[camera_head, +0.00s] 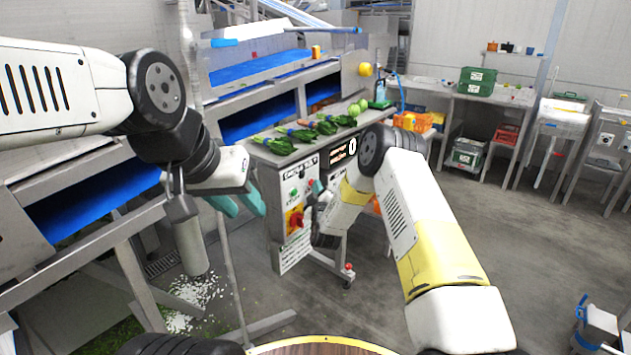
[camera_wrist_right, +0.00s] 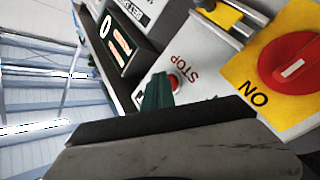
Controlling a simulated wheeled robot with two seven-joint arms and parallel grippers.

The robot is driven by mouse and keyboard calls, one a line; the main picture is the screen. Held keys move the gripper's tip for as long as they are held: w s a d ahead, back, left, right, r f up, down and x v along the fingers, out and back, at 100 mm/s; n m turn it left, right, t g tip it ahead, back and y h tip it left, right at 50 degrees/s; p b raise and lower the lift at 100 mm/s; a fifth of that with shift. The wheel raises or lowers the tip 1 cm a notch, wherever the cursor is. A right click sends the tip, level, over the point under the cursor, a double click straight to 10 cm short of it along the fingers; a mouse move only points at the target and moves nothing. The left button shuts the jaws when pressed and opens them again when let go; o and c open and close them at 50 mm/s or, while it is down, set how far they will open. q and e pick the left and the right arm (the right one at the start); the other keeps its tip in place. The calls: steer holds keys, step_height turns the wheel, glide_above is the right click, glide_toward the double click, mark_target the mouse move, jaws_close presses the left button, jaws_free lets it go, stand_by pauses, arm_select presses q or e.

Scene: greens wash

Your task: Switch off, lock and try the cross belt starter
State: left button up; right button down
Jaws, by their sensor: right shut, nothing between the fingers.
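The cross belt starter panel (camera_head: 290,238) stands mid-picture in the head view, with a red rotary switch on a yellow plate (camera_head: 295,219). The right wrist view shows the red switch (camera_wrist_right: 290,60) close up; its white mark lies toward the word ON. A red STOP button (camera_wrist_right: 173,82) is beside it. My right gripper (camera_wrist_right: 157,92) is shut and empty, its teal tip close to the STOP button; I cannot tell if they touch. In the head view its fingers are mostly hidden at the panel. My left gripper (camera_head: 240,203) is open and empty, left of the panel.
A yellow item (camera_wrist_right: 220,12) sits in a grey holder near the switch. A display (camera_head: 343,152) reads 0. Green vegetables (camera_head: 300,133) lie on the bench above the panel. Metal conveyor frames stand at the left; the floor at the right is mostly clear.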

steer(key=shift+s+d, duration=0.5)
steer(key=shift+d, duration=0.1)
steer(key=shift+d, duration=0.1)
steer(key=s+d, duration=0.1)
steer(key=d, duration=0.1)
steer(key=s+d, duration=0.2)
stand_by(0.3)
stand_by(0.4)
